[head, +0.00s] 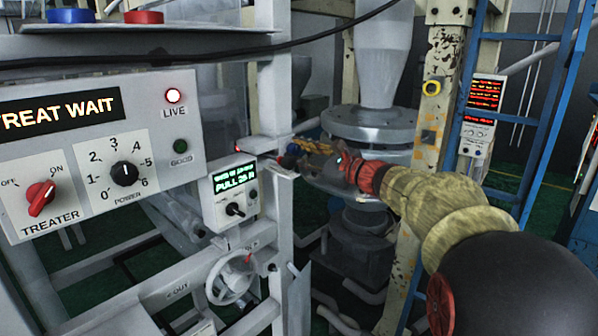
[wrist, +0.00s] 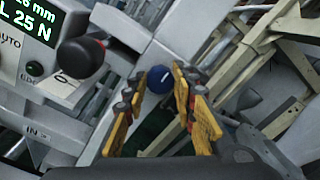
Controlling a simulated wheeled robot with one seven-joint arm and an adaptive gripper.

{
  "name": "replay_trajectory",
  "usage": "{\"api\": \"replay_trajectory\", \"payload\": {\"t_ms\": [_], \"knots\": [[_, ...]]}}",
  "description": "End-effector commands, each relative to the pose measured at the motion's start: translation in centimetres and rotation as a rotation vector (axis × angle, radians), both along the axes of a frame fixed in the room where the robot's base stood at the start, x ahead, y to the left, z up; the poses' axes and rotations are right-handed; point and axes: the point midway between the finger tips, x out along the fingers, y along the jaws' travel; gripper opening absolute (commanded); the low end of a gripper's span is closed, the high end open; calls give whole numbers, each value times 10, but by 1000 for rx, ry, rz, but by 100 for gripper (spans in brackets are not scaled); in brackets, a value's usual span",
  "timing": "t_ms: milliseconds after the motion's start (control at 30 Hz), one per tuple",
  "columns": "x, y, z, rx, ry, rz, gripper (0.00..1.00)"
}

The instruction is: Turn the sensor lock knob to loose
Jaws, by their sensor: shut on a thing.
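A round blue knob (wrist: 160,80) with a white pointer line sits on the grey frame, between the tips of my gripper's yellow fingers (wrist: 156,88). I take it for the sensor lock knob; I read no label beside it, so which setting it points to cannot be told. In the head view my gripper (head: 304,147) reaches left to the frame, shut on the blue knob (head: 292,149), which is mostly hidden by the fingers.
A display box (head: 231,190) reading PULL 25 N, with a black knob (wrist: 80,57), is just left of my gripper. Below it is a handwheel (head: 230,277). The TREAT WAIT panel (head: 105,140) stands at the left. A blue ladder (head: 548,90) and yellow column (head: 440,90) stand right.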

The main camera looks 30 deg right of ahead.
Motion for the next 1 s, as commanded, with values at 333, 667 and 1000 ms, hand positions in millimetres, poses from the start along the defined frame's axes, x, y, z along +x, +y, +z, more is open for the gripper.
{"api": "replay_trajectory", "payload": {"t_ms": [333, 667, 1000], "knots": [[0, 0, -8, -311, -113, -1, 1], [0, 0, -6, -563, -204, -1, 1], [0, 0, -4, -705, -254, 0, 1]]}}
